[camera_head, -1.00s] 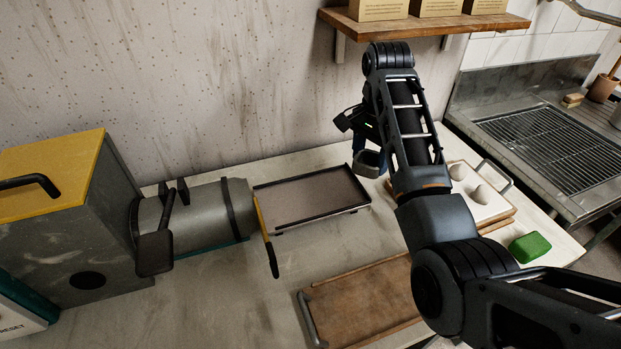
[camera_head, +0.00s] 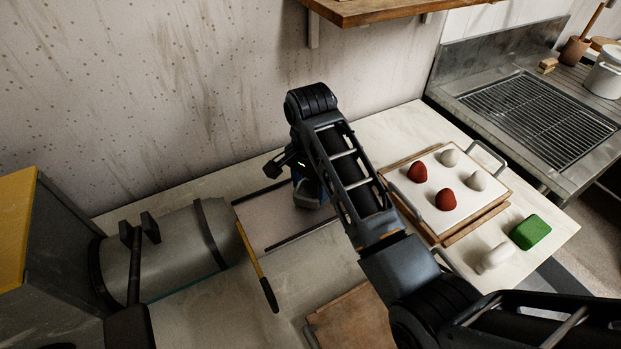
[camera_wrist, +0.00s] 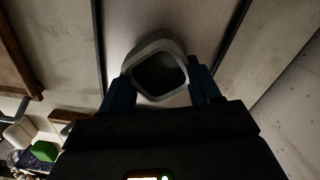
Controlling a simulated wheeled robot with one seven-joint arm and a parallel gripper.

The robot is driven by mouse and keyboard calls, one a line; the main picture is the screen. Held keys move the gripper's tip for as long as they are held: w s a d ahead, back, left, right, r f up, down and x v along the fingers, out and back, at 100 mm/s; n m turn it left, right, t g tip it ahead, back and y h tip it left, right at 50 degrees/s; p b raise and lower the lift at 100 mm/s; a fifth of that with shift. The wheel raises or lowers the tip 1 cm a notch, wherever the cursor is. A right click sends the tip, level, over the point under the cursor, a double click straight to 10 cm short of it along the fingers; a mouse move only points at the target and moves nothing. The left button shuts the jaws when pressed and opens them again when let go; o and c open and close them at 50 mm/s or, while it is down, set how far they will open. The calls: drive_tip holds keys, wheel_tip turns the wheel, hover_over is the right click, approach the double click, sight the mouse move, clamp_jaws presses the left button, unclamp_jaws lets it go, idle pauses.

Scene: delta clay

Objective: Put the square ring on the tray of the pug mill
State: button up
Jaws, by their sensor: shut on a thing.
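The pug mill (camera_head: 185,245) lies at the left with its grey barrel pointing right. Its tray (camera_head: 262,222), a pale bed between dark rails, extends from the barrel's mouth and also shows in the wrist view (camera_wrist: 118,30). My gripper (camera_head: 308,198) is over the tray's right part. In the wrist view my gripper (camera_wrist: 162,88) is shut on the grey square ring (camera_wrist: 158,46), with a blue finger at each side. The ring's opening faces the wrist camera, and it appears between the two rails. Whether it touches the tray I cannot tell. My arm hides part of the tray.
A board with a white slab (camera_head: 430,195) carries red and pale cones at the right. A green block (camera_head: 529,232) and a white object (camera_head: 494,258) lie in front of it. A brown board (camera_head: 350,320) is at the front. A shelf (camera_head: 385,10) hangs above.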

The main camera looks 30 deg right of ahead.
drive_tip(key=shift+a+f, duration=0.1)
drive_tip(key=shift+f, duration=0.2)
drive_tip(key=shift+f, duration=0.15)
drive_tip(key=o, duration=1.1)
drive_tip(key=shift+o, duration=0.2)
